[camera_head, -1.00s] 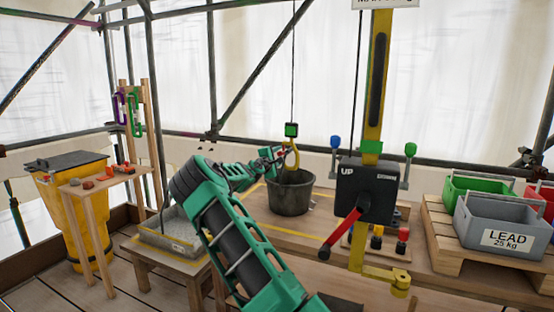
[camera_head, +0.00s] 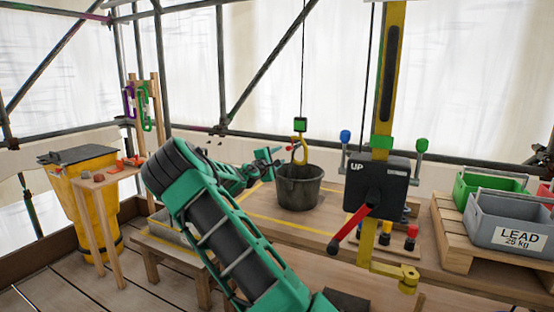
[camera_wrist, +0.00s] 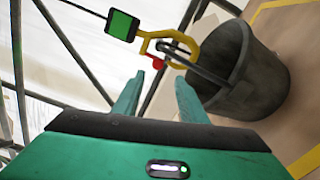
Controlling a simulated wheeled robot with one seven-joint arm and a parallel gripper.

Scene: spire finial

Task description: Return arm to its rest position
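My gripper (camera_head: 276,156) is at the end of my green arm, just left of the yellow hook (camera_head: 299,150) and apart from it. In the wrist view its two green fingers (camera_wrist: 158,82) stand apart with nothing between them. The hook (camera_wrist: 158,42) with its red latch shows beyond the fingertips, hanging under a green-faced block (camera_wrist: 122,25). The dark bucket (camera_head: 298,188) sits below the hook on the wooden deck. In the wrist view its handle seems to pass through the hook.
A crank box (camera_head: 376,184) with a red lever stands on a yellow post to the right. Grey and green crates (camera_head: 508,222) rest on a pallet at far right. A wooden stand (camera_head: 104,178) and yellow bin (camera_head: 68,195) are left. A low table (camera_head: 172,247) stands beside my arm.

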